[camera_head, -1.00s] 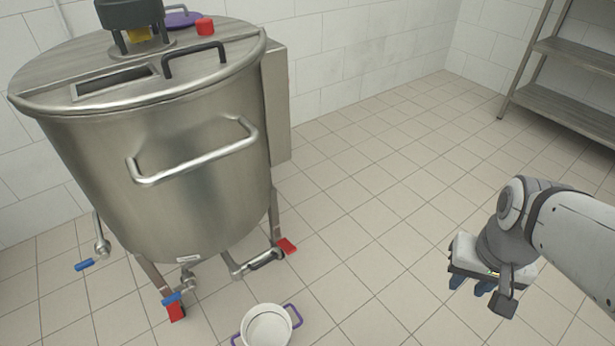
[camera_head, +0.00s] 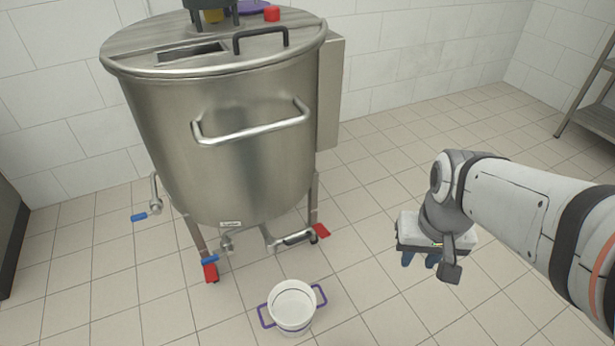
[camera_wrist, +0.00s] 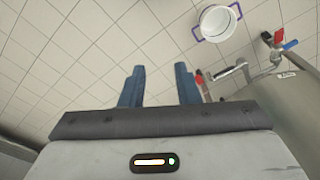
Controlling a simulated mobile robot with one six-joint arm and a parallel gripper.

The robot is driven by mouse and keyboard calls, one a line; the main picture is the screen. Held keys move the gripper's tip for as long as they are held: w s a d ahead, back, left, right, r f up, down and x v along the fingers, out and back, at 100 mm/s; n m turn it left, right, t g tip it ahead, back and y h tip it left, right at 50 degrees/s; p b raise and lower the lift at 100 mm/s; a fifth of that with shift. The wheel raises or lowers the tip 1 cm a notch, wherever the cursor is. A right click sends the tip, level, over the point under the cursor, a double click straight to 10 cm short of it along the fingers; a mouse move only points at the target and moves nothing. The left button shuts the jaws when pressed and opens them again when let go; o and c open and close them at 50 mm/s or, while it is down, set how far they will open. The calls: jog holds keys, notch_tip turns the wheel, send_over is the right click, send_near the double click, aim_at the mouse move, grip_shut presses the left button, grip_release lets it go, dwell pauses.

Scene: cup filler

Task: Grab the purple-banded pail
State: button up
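A white pail (camera_head: 292,308) with purple handles stands upright on the tiled floor in the head view, in front of the steel tank. In the wrist view the pail (camera_wrist: 217,25) shows at the top, right of the fingers, its open mouth visible and apparently empty. My gripper (camera_head: 420,260) hangs above the floor to the right of the pail in the head view, apart from it. In the wrist view my gripper's (camera_wrist: 160,88) two blue fingers are spread with only floor between them. It is open and empty.
A large steel tank (camera_head: 230,120) on legs stands behind the pail. A metal shelf (camera_head: 590,100) stands at the back right. The floor right of the pail is clear.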

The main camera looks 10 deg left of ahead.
jog(key=m+t+h+b, duration=0.1)
jog(key=m+t+b, duration=0.2)
jog(key=m+b, duration=0.3)
send_over(309, 316)
jog(key=s+a, duration=0.2)
jog(key=f, duration=5.1)
jog(key=shift+w+d+f, duration=0.15)
jog(key=shift+d+f, duration=0.1)
jog(key=f, duration=0.2)
jog(key=shift+w+d+f+h, duration=0.15)
jog(key=shift+d+f+h, duration=0.15)
jog(key=shift+f, duration=0.05)
jog(key=b+x, duration=0.3)
jog(key=x, duration=0.3)
jog(key=shift+d+b, duration=0.15)
jog(key=shift+b, duration=0.25)
jog(key=shift+r, duration=0.15)
